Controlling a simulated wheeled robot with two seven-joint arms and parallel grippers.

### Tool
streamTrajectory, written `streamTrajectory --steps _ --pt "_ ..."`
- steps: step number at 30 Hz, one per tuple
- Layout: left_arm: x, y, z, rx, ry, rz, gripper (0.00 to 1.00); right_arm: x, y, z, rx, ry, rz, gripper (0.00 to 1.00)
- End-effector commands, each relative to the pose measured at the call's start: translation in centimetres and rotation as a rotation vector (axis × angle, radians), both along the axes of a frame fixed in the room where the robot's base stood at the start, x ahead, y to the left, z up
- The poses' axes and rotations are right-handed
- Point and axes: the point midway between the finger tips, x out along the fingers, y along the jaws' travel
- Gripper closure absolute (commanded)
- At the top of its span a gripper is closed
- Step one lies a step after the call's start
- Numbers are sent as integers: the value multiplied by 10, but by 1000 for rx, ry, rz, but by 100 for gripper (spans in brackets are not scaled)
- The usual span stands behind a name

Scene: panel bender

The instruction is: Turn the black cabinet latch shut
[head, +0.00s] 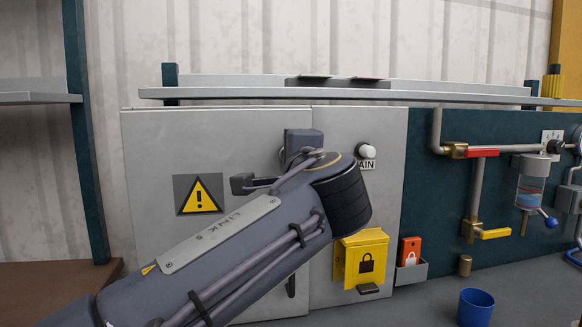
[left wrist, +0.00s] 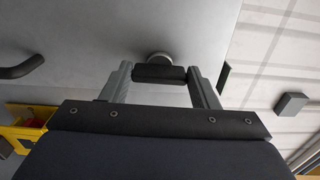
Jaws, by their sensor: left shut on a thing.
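The black latch (left wrist: 158,74) shows in the left wrist view as a short dark bar in front of a round grey base on the cabinet door (left wrist: 90,30). My left gripper (left wrist: 160,72) has one finger at each end of the bar and is shut on it. In the head view the grey cabinet door (head: 150,150) carries a yellow warning sign. My right gripper is not in view.
A white knob (head: 367,151) sits on the panel right of the door. Below it are a yellow lock box (head: 365,250) and a red tag (head: 409,250). Pipes with valves and a blue cup (head: 476,307) are at the right. A metal shelf (head: 220,94) runs above.

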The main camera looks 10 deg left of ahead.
Motion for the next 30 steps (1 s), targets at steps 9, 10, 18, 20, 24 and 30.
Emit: streamTrajectory --steps 9,10,18,20,24,30 --pt "0 0 -1 -39 -13 1 68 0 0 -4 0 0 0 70" --pt "0 0 -1 -40 -13 1 68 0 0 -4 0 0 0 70" --pt "0 0 -1 -41 -14 1 68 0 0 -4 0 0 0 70" --pt "0 0 -1 -41 -14 1 39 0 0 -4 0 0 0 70" --pt "0 0 -1 -40 -14 1 24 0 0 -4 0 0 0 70" --pt "0 0 0 -38 -15 0 24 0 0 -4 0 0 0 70"
